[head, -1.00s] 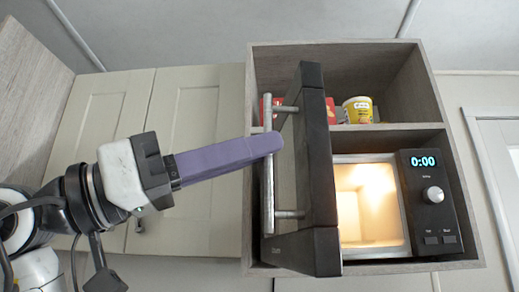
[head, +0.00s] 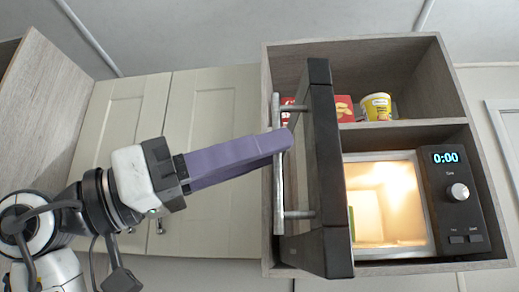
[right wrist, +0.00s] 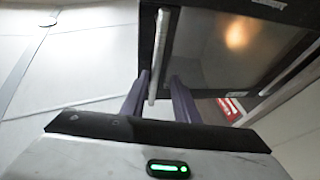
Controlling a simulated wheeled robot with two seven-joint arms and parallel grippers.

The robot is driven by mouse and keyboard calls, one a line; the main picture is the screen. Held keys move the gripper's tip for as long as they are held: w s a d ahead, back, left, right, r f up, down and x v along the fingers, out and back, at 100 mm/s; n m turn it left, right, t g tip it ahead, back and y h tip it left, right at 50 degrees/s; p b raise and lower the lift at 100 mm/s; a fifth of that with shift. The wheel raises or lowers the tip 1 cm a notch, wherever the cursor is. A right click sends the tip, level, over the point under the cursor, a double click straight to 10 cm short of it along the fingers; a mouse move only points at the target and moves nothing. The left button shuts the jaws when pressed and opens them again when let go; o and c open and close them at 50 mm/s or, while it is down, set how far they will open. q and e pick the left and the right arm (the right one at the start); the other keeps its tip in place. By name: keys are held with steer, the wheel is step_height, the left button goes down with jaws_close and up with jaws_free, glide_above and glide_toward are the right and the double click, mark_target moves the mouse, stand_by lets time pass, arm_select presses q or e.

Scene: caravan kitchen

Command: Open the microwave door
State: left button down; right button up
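The microwave (head: 456,200) sits in the lower cabinet compartment, its lit cavity (head: 385,205) exposed. Its dark door (head: 322,170) stands wide open, swung out to the left and seen nearly edge-on. The silver bar handle (head: 278,190) is on the door's outer face; it also shows in the right wrist view (right wrist: 161,45). My right gripper (head: 288,140) has its purple fingers at the handle's upper part. In the right wrist view the fingers (right wrist: 160,80) stand apart on either side of the bar, with visible gaps. My left gripper is not in view.
The shelf above holds a yellow tub (head: 376,107) and a red box (head: 344,108). Closed cabinet doors (head: 215,110) lie left of the microwave, behind my arm. A thin green item (head: 351,223) shows at the cavity's left edge.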

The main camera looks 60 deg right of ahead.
steer(key=b+v, duration=0.1)
steer(key=v, duration=0.9)
